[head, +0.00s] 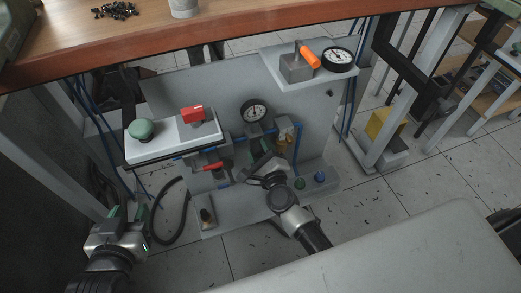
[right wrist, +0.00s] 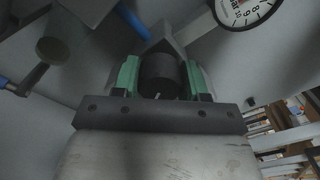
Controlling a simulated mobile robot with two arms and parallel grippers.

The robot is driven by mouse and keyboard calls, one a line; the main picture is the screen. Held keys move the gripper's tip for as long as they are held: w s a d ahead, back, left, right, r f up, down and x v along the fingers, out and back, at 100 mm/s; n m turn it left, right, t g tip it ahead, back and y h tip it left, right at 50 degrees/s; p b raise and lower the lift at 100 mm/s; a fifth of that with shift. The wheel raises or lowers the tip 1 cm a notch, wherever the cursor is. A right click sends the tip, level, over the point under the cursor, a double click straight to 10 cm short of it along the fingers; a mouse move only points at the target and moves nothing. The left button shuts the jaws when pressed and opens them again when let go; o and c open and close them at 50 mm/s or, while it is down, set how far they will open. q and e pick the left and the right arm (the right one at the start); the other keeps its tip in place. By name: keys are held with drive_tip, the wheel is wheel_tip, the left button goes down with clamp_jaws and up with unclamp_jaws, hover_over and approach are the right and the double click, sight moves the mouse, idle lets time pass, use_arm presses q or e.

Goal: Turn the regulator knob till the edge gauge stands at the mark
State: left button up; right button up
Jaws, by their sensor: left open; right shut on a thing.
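The black regulator knob (right wrist: 158,73) sits between the green fingers of my right gripper (right wrist: 162,76) in the right wrist view. In the head view my right gripper (head: 262,162) reaches the panel below a round gauge (head: 254,112) and hides the knob. A second gauge (head: 338,60) stands at the edge of the upper right shelf; its needle is too small to read surely. Part of a gauge face (right wrist: 240,8) shows at the top of the right wrist view, its needle out of sight. My left gripper (head: 122,218) is open and empty at the lower left, away from the panel.
A white box (head: 168,143) carries a green button (head: 141,129) and a red switch (head: 192,114). A red-handled valve (head: 209,167) is below it. An orange-handled lever (head: 309,55) stands beside the shelf gauge. The wooden bench (head: 215,30) overhangs the panel.

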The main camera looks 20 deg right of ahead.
drive_tip(key=shift+f, duration=0.1)
drive_tip(key=o, duration=0.9)
drive_tip(key=shift+o, duration=0.2)
drive_tip(key=s, duration=1.1)
drive_tip(key=shift+d, duration=0.2)
drive_tip(key=shift+w, duration=0.1)
